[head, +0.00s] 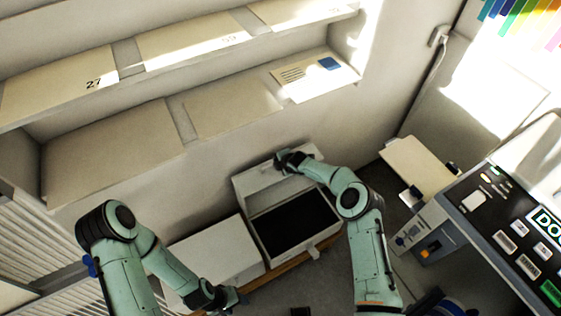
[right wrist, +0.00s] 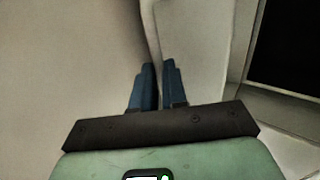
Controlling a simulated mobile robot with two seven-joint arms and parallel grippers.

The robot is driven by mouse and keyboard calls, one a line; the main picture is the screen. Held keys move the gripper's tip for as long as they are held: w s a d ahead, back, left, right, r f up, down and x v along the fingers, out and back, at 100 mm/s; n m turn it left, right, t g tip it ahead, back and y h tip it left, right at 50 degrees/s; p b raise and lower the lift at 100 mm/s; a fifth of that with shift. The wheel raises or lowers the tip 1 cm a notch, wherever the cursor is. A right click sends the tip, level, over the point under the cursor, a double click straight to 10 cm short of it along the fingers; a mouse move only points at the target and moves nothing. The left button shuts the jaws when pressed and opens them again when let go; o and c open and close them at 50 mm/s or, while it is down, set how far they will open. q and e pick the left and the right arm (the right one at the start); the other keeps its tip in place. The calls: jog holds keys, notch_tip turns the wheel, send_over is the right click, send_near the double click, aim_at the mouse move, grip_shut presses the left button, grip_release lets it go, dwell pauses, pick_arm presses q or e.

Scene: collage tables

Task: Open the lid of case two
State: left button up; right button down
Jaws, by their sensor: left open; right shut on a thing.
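A white case (head: 288,258) with a dark interior stands open at the centre of the head view. Its lid (head: 258,184) is raised at the back side, leaning up toward the wall. My right gripper (head: 285,159) is shut on the lid's upper edge. In the right wrist view the lid (right wrist: 188,45) runs up from between the blue fingers (right wrist: 151,88), and the dark inside shows at upper right. A second white case (head: 215,252), closed, sits just left of it. My left gripper (head: 240,297) is open and empty near that case's front. I see no number on either case.
Shelves with numbered panels (head: 190,40) run along the wall above. A machine with a dark button panel (head: 505,215) stands at right, beside a small grey device (head: 425,238). A wooden edge shows under the cases.

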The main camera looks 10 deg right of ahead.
jog(key=shift+w+a+r, duration=0.15)
jog(key=shift+w+r, duration=0.25)
jog(key=shift+r, duration=0.3)
jog(key=c, duration=1.2)
grip_release()
jog(key=shift+s, duration=0.1)
jog(key=shift+o, duration=0.2)
jog(key=shift+s+f, duration=0.15)
jog(key=shift+f, duration=0.1)
jog(key=shift+s+b, duration=0.2)
jog(key=shift+b, duration=0.1)
jog(key=b+v, duration=0.2)
jog(key=v, duration=0.2)
jog(key=shift+s+d+r+b, duration=0.2)
jog(key=shift+s+d+b, duration=0.05)
jog(key=shift+s+b, duration=0.1)
pick_arm(q)
jog(key=s+f+b, duration=0.1)
jog(key=s+f, duration=0.2)
jog(key=f, duration=0.3)
jog(key=shift+s, duration=0.4)
pick_arm(e)
jog(key=v, duration=0.8)
jog(key=shift+r, duration=0.3)
